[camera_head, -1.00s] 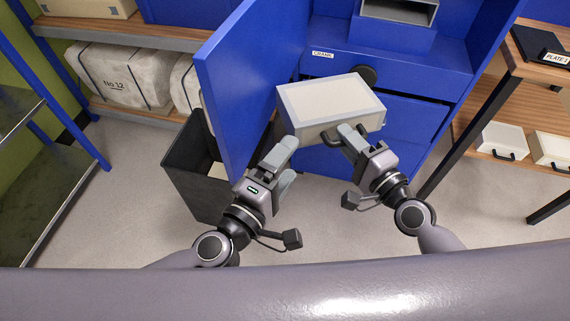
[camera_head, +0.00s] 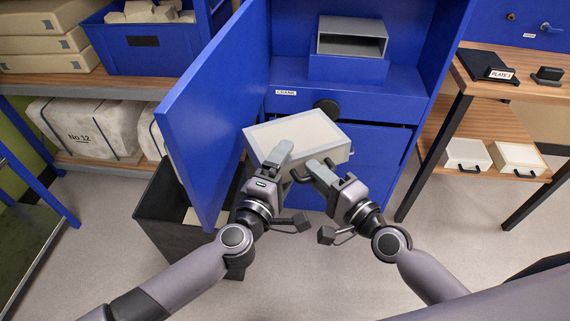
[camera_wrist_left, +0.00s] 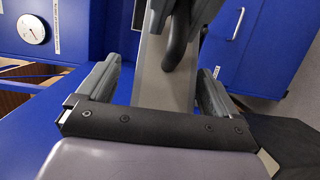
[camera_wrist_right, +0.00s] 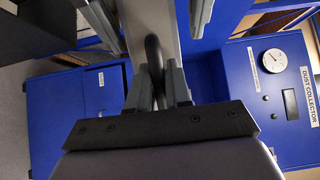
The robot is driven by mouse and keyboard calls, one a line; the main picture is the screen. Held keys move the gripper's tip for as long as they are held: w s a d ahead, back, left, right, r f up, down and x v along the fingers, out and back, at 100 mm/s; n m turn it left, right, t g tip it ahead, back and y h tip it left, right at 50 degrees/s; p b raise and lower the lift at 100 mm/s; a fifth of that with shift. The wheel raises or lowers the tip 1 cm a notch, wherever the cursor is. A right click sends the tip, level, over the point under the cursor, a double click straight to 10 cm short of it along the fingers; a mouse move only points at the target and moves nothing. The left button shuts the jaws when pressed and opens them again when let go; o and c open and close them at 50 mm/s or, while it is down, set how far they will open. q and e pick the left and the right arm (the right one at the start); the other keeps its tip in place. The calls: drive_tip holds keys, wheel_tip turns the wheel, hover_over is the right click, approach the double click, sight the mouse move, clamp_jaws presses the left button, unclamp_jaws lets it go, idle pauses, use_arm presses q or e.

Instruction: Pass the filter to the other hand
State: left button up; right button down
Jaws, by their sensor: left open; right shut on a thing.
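The filter (camera_head: 298,137) is a pale box with a grey rim and a dark handle on its near side. It is held in the air before the blue cabinet. My right gripper (camera_head: 316,173) is shut on the handle, which also shows between its fingers in the right wrist view (camera_wrist_right: 153,62). My left gripper (camera_head: 277,160) is open at the near left part of the filter. In the left wrist view the filter's grey side (camera_wrist_left: 160,85) lies between the spread fingers, with gaps beside it. The filter's underside is hidden in the head view.
The blue cabinet door (camera_head: 215,115) stands open close to my left arm. A dark bin (camera_head: 165,225) is below it. A grey open-ended housing (camera_head: 351,36) sits inside the cabinet.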

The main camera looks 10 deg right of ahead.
use_arm(q)
drive_tip(key=shift+w+d, duration=0.3)
drive_tip(key=shift+w, duration=0.1)
drive_tip(key=c, duration=1.2)
drive_tip(key=shift+r, duration=0.15)
drive_tip(key=shift+c, duration=0.2)
use_arm(e)
drive_tip(key=c, duration=1)
unclamp_jaws()
drive_tip(key=shift+o, duration=0.2)
drive_tip(key=shift+s+d+f, duration=0.1)
